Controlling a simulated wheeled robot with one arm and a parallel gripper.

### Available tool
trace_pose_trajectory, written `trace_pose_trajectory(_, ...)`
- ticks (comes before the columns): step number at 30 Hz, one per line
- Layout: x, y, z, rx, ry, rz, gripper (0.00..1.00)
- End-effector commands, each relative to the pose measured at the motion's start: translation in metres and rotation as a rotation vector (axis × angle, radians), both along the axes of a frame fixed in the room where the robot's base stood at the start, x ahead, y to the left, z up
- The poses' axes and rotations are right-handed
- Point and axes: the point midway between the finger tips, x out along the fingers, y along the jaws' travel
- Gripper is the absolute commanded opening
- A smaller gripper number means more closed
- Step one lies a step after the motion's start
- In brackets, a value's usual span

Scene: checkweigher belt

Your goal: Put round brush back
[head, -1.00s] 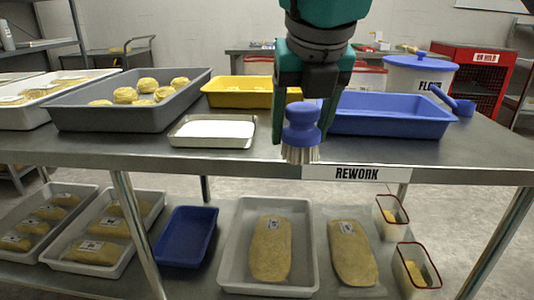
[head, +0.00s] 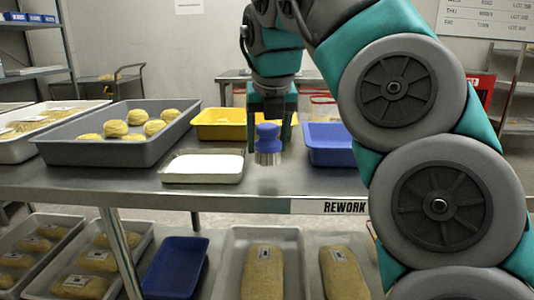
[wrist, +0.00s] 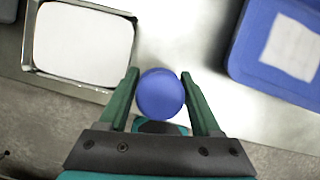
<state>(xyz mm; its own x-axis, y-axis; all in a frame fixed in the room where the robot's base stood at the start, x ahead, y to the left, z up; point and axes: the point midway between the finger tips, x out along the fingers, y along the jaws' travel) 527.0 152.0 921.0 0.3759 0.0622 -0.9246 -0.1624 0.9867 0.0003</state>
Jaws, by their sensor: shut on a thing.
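The round brush (head: 267,138) has a blue knob handle and pale bristles pointing down. My gripper (head: 268,122) is shut on its handle and holds it upright. In the head view the brush is over the steel table, between the small metal tray and the blue tray; its bristles seem close to the tabletop, but I cannot tell if they touch. In the wrist view the blue knob (wrist: 160,94) sits between the two green fingers (wrist: 160,90). The knob hides the bristles there.
A small metal tray with a white pad (head: 203,179) stands left of the brush. A blue tray (head: 324,158) is to the right, partly behind my arm. A yellow tray (head: 218,133) and a grey tray of dough (head: 68,152) stand behind and left. A REWORK label (head: 340,207) marks the front edge.

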Motion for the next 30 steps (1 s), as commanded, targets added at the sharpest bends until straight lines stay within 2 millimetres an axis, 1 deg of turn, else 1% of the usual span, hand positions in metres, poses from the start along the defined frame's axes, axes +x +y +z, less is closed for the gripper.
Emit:
trace_pose_trajectory(7, 0.008, 0.001, -0.001, 0.0, 0.0, -0.002, 0.13)
trace_pose_trajectory(11, 0.007, 0.0, -0.008, -0.002, 0.001, -0.001, 0.13)
trace_pose_trajectory(21, 0.006, -0.001, -0.035, -0.002, 0.002, -0.001, 0.13)
trace_pose_trajectory(30, 0.006, 0.001, -0.036, 0.0, 0.0, 0.0, 0.13)
